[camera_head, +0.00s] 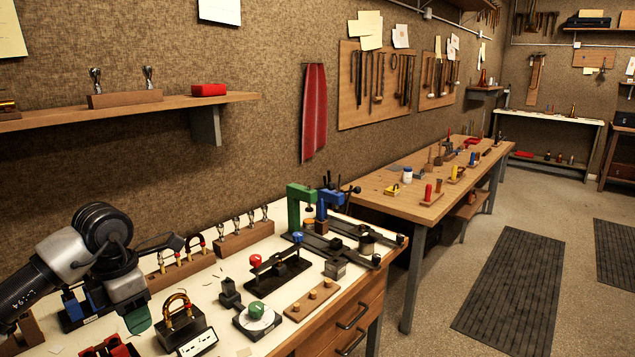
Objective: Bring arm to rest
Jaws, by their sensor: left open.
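My left arm comes in from the lower left. My left gripper (168,243) is at the end of its grey and black wrist, pointing right over the back left of the pale-topped workbench (215,285). Its fingers are dark and small in the view; it is open and I see nothing held. It is just in front of a wooden block with brass and red-handled pieces (180,262); I cannot tell whether they touch. My wrist hides part of the bench's left end. My right gripper is not in view.
A wooden shelf (235,97) with a red box (208,90) hangs above. The bench holds a green clamp (295,208), a round dial device (257,318) and a black block with a brass loop (183,325).

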